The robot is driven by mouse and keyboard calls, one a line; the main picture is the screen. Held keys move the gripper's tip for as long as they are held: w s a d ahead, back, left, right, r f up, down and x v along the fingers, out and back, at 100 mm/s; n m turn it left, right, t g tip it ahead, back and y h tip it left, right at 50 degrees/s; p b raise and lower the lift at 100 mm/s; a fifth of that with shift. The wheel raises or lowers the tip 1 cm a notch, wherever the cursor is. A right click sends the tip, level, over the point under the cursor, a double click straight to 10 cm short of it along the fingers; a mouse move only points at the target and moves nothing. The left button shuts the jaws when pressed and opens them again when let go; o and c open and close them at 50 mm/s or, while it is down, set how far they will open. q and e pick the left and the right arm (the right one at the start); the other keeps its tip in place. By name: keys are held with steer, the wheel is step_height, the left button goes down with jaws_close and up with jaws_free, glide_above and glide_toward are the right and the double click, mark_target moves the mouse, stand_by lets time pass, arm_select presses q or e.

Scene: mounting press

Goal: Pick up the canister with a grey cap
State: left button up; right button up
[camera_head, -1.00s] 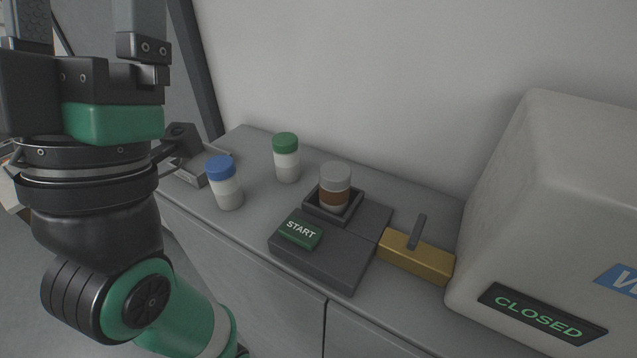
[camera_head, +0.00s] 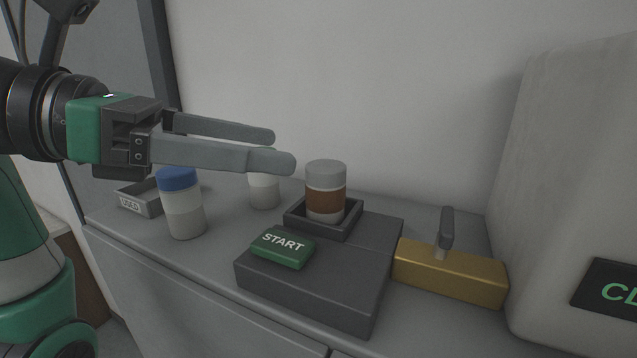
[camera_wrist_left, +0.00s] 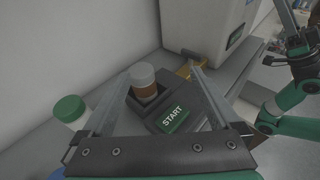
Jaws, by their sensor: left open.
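The canister with a grey cap (camera_head: 326,191) has a clear body with brown contents and stands upright in a square dark holder (camera_head: 346,222) on the dark grey press base. My left gripper (camera_head: 284,149) is open and empty, level, its fingertips just left of the grey cap in the head view. In the left wrist view the grey-capped canister (camera_wrist_left: 143,81) stands between the two spread fingers, ahead of them. My right gripper is not in the head view; an arm with green links shows at the right of the left wrist view, its gripper state unclear.
A blue-capped canister (camera_head: 180,204) and another canister (camera_head: 264,190), its cap hidden behind my fingers, stand to the left. A green START button (camera_head: 283,246) lies in front. A yellow block with a lever (camera_head: 449,271) and a large pale machine (camera_head: 575,190) are right.

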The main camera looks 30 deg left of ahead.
mark_target(307, 186)
arm_select(q)
steer(key=w+f+n+y, duration=0.1)
steer(key=w+f+y, duration=0.1)
steer(key=w+f, duration=0.2)
steer(key=shift+w+d+f+p, duration=0.15)
steer(key=shift+w+f+p, duration=0.15)
steer(key=shift+f, duration=0.05)
steer(key=shift+a+f+p+x, duration=0.1)
steer(key=shift+f+p+x, duration=0.1)
steer(key=shift+x, duration=1.3)
steer(key=shift+a+f+p+x, duration=0.1)
steer(key=shift+f+p+x, duration=0.05)
steer(key=shift+x, duration=1.35)
jaws_close()
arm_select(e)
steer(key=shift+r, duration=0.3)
